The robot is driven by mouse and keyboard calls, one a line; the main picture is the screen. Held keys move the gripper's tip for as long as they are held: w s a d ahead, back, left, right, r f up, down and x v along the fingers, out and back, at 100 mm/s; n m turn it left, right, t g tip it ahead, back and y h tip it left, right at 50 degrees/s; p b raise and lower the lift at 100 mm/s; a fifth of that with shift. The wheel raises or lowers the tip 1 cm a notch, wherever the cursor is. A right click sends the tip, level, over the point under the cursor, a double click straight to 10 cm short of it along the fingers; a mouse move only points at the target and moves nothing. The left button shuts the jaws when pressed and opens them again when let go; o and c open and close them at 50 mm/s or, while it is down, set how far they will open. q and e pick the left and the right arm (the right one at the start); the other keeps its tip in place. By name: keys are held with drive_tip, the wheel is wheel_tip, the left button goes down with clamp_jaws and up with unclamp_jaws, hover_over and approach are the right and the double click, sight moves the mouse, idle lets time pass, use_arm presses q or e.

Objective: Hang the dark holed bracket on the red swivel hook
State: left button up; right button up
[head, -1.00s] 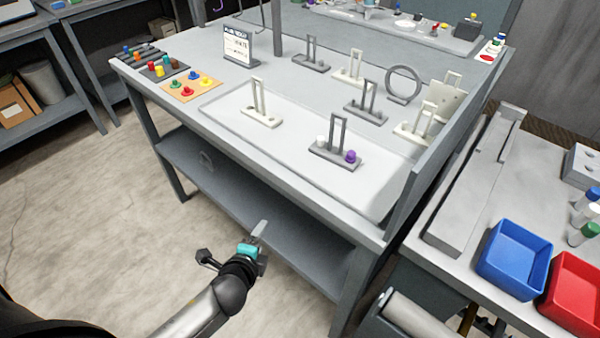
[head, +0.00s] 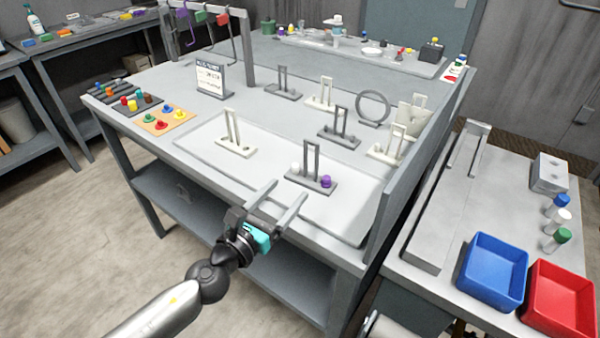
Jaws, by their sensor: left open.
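Several brackets with upright loops stand on the table. A dark bracket (head: 312,183) in the front tray carries a white plug and a purple plug. Two other dark brackets stand farther back, one in the middle (head: 340,135) and one at the back (head: 283,91); I cannot tell which is the holed one. The red swivel hook (head: 223,19) hangs from the rack at the back left, beside green and purple ones. My left gripper (head: 284,196) is open and empty, in front of the front dark bracket and apart from it. My right gripper is not in view.
A pale tray (head: 209,155) also holds a pale bracket (head: 235,146). Other pale brackets, a grey ring (head: 373,107) and a sign (head: 211,79) stand behind. A panel (head: 428,150) edges the table's right side. Blue (head: 493,271) and red (head: 560,301) bins stand right.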

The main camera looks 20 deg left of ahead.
use_arm(q)
drive_tip(key=x, duration=1.1)
drive_tip(key=shift+w, duration=0.1)
drive_tip(key=shift+c, duration=0.2)
clamp_jaws()
